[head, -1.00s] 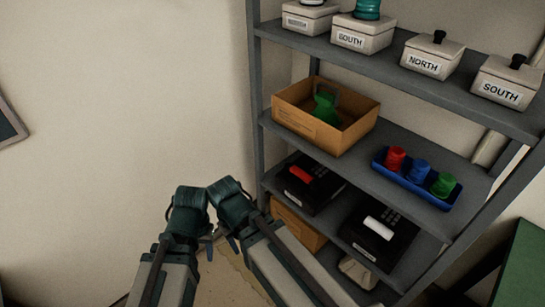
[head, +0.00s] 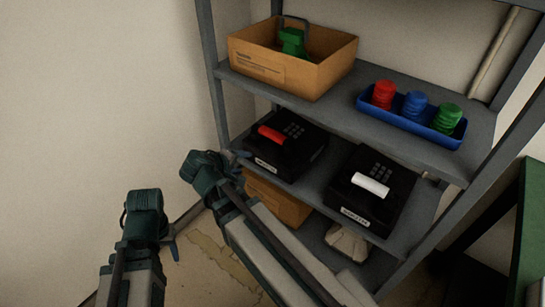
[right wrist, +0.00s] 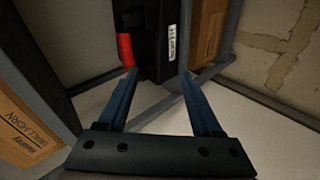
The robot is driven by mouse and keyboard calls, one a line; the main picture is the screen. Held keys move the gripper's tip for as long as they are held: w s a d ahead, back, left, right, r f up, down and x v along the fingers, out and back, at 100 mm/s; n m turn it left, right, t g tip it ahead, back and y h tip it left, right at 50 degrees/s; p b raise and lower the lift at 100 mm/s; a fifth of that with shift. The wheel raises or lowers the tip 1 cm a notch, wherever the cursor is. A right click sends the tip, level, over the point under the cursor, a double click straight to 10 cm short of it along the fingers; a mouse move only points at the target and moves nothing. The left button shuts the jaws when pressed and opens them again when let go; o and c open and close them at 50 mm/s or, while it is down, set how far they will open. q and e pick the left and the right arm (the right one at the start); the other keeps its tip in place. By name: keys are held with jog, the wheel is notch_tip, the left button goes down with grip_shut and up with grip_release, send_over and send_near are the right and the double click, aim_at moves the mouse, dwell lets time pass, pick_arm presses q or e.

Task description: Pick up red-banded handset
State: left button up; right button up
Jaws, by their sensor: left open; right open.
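A black phone (head: 287,147) with a red handset (head: 271,134) stands on the middle shelf, at its left end. The handset also shows in the right wrist view (right wrist: 125,50), upright beside the black phone body, just beyond the left finger. My right gripper (head: 243,154) is close to the phone's left front; in the right wrist view its two blue fingers (right wrist: 160,74) are spread and empty. I cannot tell whether a finger touches the handset. My left gripper (head: 174,248) is open and empty, lower left, away from the shelf.
A second black phone with a white handset (head: 371,185) stands to the right. Above are a cardboard box (head: 272,69) with a green item and a blue tray (head: 398,119) of red, blue and green pieces. Another box (head: 275,199) sits below. The rack's left post (head: 211,75) is near my right gripper.

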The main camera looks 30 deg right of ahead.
aim_at(269, 136)
jog(key=w+d+f+n+t+h+b, duration=0.1)
jog(key=w+d+f+t+h+b, duration=0.1)
jog(key=w+d+b, duration=0.2)
jog(key=w+d+f+n+t+h+b, duration=0.1)
jog(key=w+d+f+h+b, duration=0.1)
jog(key=w+d+b, duration=0.2)
jog(key=w+d+f+n+t+h+b, duration=0.2)
jog(key=w+d+f+b, duration=0.1)
jog(key=d+b, duration=0.5)
jog(key=shift+w+d+t+b, duration=0.3)
jog(key=shift+w+b, duration=0.6)
jog(key=shift+b, duration=0.4)
jog(key=shift+w+d, duration=0.1)
jog(key=shift+d, duration=0.15)
jog(key=shift+f, duration=0.1)
jog(key=x, duration=0.5)
jog(key=shift+s+d, duration=0.2)
jog(key=shift+d, duration=0.15)
jog(key=shift+c, duration=0.2)
jog(key=shift+a, duration=0.1)
grip_shut()
